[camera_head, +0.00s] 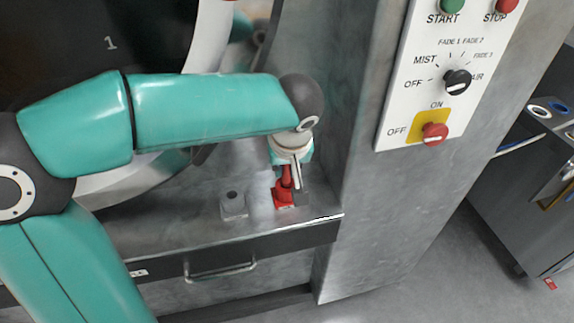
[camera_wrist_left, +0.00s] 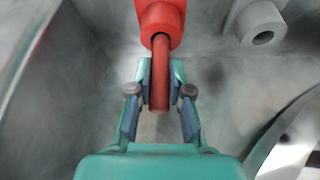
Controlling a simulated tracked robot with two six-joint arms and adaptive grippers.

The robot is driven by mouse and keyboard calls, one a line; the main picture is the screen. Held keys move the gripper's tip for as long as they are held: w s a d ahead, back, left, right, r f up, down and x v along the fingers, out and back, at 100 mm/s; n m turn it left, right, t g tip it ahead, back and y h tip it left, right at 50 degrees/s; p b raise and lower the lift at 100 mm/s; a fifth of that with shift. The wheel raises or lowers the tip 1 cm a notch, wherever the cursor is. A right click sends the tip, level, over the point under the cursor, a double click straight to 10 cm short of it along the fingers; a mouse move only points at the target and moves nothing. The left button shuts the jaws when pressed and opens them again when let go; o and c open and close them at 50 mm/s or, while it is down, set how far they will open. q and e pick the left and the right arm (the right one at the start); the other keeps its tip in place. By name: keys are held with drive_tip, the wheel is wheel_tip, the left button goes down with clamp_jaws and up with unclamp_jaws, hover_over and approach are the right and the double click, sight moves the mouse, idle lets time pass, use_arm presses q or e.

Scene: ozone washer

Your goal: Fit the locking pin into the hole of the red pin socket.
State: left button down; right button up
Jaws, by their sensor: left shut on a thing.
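The red pin socket (camera_head: 284,198) stands on the grey ledge of the machine. It also shows at the top of the left wrist view (camera_wrist_left: 160,14). The locking pin (camera_wrist_left: 160,85) is a dull red rod, visible as a red piece in the head view (camera_head: 287,174). My left gripper (camera_wrist_left: 160,73) is shut on the pin, with one finger on each side. In the head view the gripper (camera_head: 292,178) is just above the red socket. The pin's far end meets the socket's opening and appears to enter it; I cannot tell how deep. My right gripper is out of view.
A grey socket (camera_head: 233,206) with a hole stands left of the red one. A metal wall (camera_head: 350,180) rises close on the right, with a control panel (camera_head: 440,80) above. The round door (camera_head: 130,185) is behind my left arm. A drawer handle (camera_head: 220,272) is below the ledge.

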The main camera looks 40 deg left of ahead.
use_arm(q)
drive_tip(key=shift+f, duration=0.15)
drive_tip(key=c, duration=1.1)
unclamp_jaws()
drive_tip(key=shift+r, duration=0.3)
drive_tip(key=p+v, duration=0.1)
drive_tip(key=v, duration=1)
drive_tip(key=shift+s+d+r, duration=0.15)
drive_tip(key=shift+r, duration=0.2)
